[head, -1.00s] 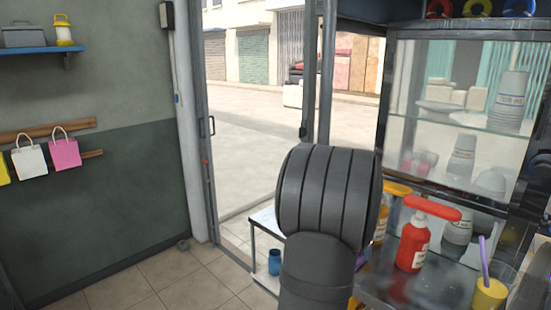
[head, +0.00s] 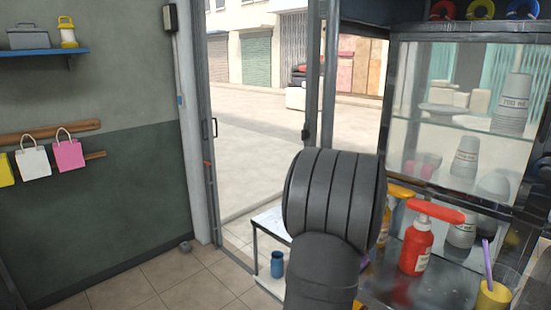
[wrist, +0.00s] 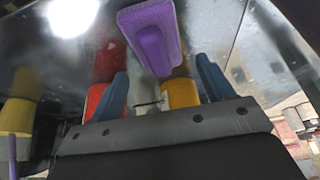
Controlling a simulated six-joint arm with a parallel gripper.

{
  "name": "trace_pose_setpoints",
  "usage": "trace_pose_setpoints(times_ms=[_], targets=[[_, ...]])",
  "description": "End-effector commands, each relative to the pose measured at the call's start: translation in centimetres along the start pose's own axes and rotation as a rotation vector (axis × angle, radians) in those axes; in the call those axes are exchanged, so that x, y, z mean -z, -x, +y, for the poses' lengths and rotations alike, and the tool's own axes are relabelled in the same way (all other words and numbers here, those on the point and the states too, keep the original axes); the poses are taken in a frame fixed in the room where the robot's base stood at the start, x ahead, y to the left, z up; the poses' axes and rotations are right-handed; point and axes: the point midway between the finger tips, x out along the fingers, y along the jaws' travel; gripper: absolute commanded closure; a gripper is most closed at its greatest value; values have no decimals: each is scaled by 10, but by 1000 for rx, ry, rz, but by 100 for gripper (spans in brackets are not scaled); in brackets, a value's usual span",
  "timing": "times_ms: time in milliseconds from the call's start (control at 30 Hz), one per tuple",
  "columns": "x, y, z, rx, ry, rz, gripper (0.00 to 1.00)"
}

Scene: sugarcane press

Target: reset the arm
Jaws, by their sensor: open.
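My gripper shows in the wrist view (wrist: 165,90), with its two blue-grey fingers spread apart and nothing held between them. A purple block-like thing (wrist: 152,35), a red thing (wrist: 108,62) and a yellow-orange thing (wrist: 180,93) show beyond the fingers. In the head view, dark grey links of my arm fill the lower middle and hide part of the counter; the gripper itself is hidden there.
A red pump bottle (head: 416,248), a yellow-orange bottle (head: 392,212) and a yellow cup (head: 491,294) stand on the metal counter (head: 440,287) at right. A glass cabinet (head: 465,110) rises behind. Open floor lies left.

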Motion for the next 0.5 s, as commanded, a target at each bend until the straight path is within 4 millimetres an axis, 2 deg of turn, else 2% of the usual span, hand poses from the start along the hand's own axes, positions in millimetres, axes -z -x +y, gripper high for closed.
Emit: trace_pose_setpoints(times_ms=[200, 233, 300, 500], targets=[[-13, -29, 0, -1, 0, -5, 26], [-12, -27, 0, 1, 0, 0, 26], [-10, -8, 0, 3, -1, 4, 26], [-10, 32, 0, 2, 0, 4, 26]])
